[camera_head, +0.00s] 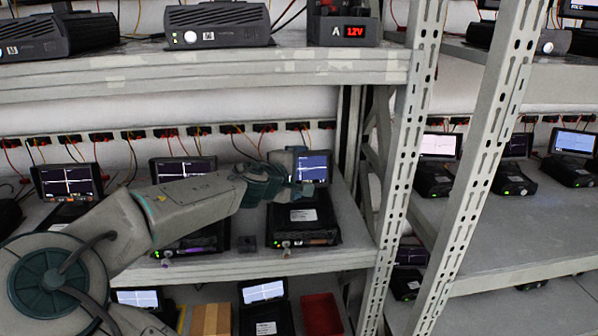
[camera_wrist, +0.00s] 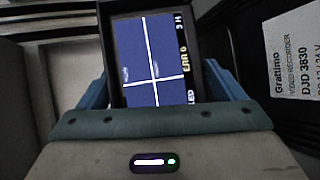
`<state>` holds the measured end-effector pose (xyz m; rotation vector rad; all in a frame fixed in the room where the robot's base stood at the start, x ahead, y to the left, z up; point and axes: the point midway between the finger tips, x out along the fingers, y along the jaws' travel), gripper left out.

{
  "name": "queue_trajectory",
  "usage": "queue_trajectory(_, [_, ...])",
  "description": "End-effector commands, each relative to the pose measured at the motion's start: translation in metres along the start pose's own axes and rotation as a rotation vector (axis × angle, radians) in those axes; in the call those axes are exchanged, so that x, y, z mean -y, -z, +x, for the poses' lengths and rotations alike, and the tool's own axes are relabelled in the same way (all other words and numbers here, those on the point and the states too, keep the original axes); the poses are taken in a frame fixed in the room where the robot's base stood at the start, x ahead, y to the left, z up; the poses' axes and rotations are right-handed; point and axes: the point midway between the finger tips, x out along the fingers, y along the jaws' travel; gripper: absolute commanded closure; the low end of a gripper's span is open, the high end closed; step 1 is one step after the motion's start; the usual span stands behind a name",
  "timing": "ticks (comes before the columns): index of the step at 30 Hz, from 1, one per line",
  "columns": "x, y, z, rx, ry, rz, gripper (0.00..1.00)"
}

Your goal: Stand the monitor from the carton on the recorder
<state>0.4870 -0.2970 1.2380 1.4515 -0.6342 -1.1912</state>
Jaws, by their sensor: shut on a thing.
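My gripper (camera_head: 300,178) is shut on a small monitor (camera_head: 315,168) with a blue screen and white cross lines. In the wrist view the monitor (camera_wrist: 160,55) sits between the two blue fingers of my gripper (camera_wrist: 155,95), its screen reading "ERR 6". The monitor is over the rear of a black recorder (camera_head: 303,224) on the middle shelf; I cannot tell whether they touch. The recorder's label, "Grattimo DJD 3830", shows in the wrist view (camera_wrist: 297,60). A brown carton (camera_head: 211,320) is on the lower shelf, its inside not clear.
The upper shelf edge (camera_head: 200,75) is overhead. A perforated rack post (camera_head: 408,150) stands on the right. A red bin (camera_head: 321,314) is on the lower shelf.

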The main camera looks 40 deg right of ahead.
Motion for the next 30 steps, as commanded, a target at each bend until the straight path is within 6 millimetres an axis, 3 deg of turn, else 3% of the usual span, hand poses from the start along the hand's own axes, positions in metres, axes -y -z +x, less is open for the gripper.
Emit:
queue_trajectory(9, [0.002,0.0,0.001,0.0,-0.002,0.002,0.51])
queue_trajectory(10, [0.002,0.0,0.001,0.0,0.0,0.002,0.06])
queue_trajectory(11, [0.002,0.0,0.001,0.0,0.0,0.002,0.0])
queue_trajectory(22, [0.0,0.001,-0.003,-0.002,-0.001,0.001,0.0])
queue_trajectory(30, [0.0,0.001,-0.03,-0.003,-0.001,0.001,0.0])
